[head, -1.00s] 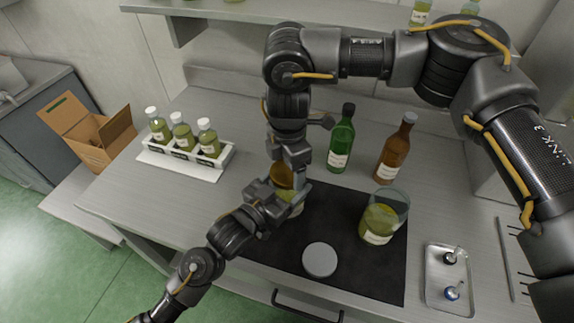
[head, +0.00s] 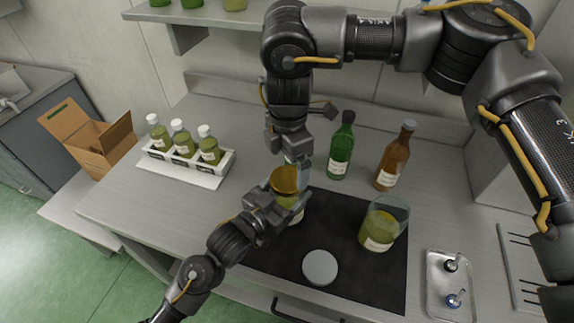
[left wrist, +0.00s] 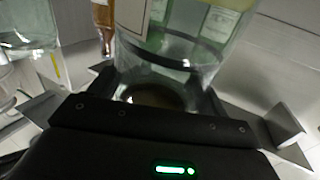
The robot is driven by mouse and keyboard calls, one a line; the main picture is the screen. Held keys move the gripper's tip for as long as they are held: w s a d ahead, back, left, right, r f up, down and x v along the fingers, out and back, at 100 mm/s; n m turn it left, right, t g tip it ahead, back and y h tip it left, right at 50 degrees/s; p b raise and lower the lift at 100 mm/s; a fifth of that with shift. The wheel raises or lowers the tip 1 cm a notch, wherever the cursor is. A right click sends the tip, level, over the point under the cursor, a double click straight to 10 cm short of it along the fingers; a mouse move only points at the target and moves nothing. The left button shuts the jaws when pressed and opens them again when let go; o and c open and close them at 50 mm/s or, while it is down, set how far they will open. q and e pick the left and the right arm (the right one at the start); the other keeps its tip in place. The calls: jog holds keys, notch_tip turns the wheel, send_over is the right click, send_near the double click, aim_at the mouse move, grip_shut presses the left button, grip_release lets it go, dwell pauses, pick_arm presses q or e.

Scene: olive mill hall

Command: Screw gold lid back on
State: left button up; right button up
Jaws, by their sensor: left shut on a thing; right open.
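A glass jar (head: 297,214) with a gold lid (head: 285,180) over its mouth stands at the left part of the black mat (head: 345,214). I cannot tell whether the lid is fully seated. My left gripper (head: 281,208) is shut around the jar's body from the front left and hides part of it. In the left wrist view, the clear jar wall (left wrist: 172,52) rises between the fingers. My right gripper (head: 299,172) points down just above and behind the lid, open, and partly overlaps it in the picture.
An open jar with green contents (head: 380,224) and a grey round lid (head: 320,267) are on the mat. Green (head: 340,150) and brown (head: 392,162) bottles stand behind. A white rack (head: 187,168) of small bottles is at left, a metal tray (head: 451,292) at right.

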jog(key=shift+c, duration=1.2)
jog(key=shift+w+r, duration=0.2)
jog(key=shift+r, duration=0.2)
jog(key=shift+w+d+r+n+t, duration=0.2)
jog(key=shift+w+r+n+t, duration=0.15)
jog(key=shift+r, duration=0.25)
jog(key=shift+w+d+r+n+t, duration=0.15)
jog(key=shift+w+r+n+t, duration=0.15)
jog(key=shift+r+n, duration=0.55)
jog(key=shift+n, duration=0.6)
jog(key=n, duration=0.5)
jog(key=shift+s+r, duration=0.15)
jog(key=shift+r, duration=0.05)
jog(key=shift+s+a+n+g, duration=0.15)
jog(key=shift+n+g, duration=0.1)
jog(key=shift+n, duration=0.85)
jog(key=n, duration=0.3)
jog(key=shift+s+a+f+n+g, duration=0.1)
jog(key=shift+s+f+n+g, duration=0.2)
jog(key=shift+s, duration=0.05)
jog(key=n, duration=0.3)
jog(key=shift+s+a, duration=0.15)
jog(key=shift+s, duration=0.05)
